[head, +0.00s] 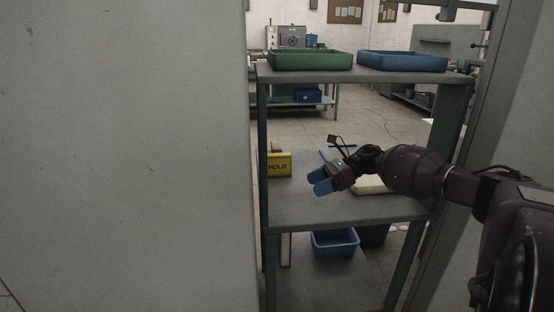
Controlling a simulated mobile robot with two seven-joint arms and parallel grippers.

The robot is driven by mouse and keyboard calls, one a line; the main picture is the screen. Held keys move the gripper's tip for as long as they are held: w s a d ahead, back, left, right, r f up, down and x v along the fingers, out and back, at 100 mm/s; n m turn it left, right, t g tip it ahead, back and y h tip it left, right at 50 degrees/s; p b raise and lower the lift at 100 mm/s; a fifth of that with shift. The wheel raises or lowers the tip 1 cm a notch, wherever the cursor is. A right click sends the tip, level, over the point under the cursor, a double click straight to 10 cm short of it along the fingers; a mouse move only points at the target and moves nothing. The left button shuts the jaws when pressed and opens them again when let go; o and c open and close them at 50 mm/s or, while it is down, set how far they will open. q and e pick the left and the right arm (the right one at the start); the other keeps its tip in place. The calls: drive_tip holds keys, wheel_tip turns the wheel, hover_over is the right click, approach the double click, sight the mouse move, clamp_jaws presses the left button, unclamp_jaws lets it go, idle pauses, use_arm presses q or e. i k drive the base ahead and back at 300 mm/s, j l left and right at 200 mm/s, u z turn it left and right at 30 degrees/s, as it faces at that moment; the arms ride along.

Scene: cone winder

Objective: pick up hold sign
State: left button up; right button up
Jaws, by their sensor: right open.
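The yellow hold sign (279,165) with dark "HOLD" lettering stands on the left part of the middle shelf (330,210), close to the shelf's left post. My right gripper (320,182) reaches in from the right over the same shelf. Its blue fingertips are open and empty, to the right of the sign and apart from it. My left gripper is not in view.
A pale flat object (370,186) lies on the shelf behind my right gripper. A green tray (310,61) and a blue tray (402,62) sit on the top shelf. A blue bin (335,243) is below. A large grey panel (125,150) fills the left side.

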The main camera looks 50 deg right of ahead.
sight(279, 164)
drive_tip(key=i+l, duration=0.2)
drive_tip(key=l, duration=0.15)
drive_tip(key=i+l, duration=0.45)
drive_tip(key=l, duration=0.2)
